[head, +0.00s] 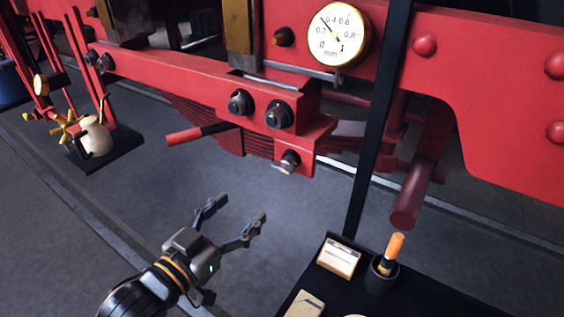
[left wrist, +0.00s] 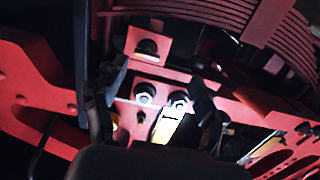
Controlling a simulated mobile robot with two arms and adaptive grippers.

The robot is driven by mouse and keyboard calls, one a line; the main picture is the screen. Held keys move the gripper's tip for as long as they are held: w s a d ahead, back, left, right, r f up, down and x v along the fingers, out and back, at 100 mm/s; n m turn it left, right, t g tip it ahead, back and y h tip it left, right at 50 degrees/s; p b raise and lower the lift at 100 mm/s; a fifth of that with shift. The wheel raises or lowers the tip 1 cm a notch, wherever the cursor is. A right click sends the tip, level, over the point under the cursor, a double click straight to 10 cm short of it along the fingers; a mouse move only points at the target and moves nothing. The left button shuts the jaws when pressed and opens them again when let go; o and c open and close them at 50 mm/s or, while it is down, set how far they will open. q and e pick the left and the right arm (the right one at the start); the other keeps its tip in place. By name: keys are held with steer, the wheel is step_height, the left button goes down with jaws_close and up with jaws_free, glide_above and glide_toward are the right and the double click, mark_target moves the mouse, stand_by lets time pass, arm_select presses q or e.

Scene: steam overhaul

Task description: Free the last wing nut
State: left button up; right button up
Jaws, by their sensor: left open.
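The wing nut (head: 286,164) sits on the low front lug of the red bracket (head: 309,104) in the head view, with pale metal wings and a dark centre. Two dark round nuts, a left one (head: 238,102) and a right one (head: 279,114), sit on the bracket face above it. My left gripper (head: 238,206) is open and empty, below and left of the wing nut and apart from it. In the left wrist view, its dark fingers (left wrist: 155,88) frame the bracket, and a lug with a dark round part (left wrist: 147,47) shows between them. My right gripper is out of view.
A red bar (head: 184,137) juts out left of the lug. A black post (head: 375,120) and a dark tray (head: 318,254) with a cup (head: 381,279) holding an orange-handled tool stand to the right. A gauge (head: 333,34) is above. Open floor lies left of my gripper.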

mark_target(280, 170)
arm_select(q)
steer(key=shift+h, duration=0.3)
steer(key=p+x, duration=0.1)
steer(key=x, duration=0.2)
steer(key=r+p+x, duration=0.1)
steer(key=x, duration=0.3)
steer(key=d+r+p+x, duration=0.1)
steer(key=x, duration=0.3)
steer(key=shift+s+d+r, duration=0.2)
steer(key=shift+d, duration=0.05)
steer(key=shift+x, duration=0.8)
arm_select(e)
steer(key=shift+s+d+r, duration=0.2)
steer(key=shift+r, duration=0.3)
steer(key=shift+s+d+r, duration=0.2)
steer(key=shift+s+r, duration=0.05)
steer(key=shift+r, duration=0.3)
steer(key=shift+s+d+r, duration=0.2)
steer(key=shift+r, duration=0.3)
arm_select(q)
steer(key=shift+f, duration=0.1)
steer(key=c, duration=1.2)
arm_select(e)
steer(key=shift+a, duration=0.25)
arm_select(q)
steer(key=shift+p, duration=0.3)
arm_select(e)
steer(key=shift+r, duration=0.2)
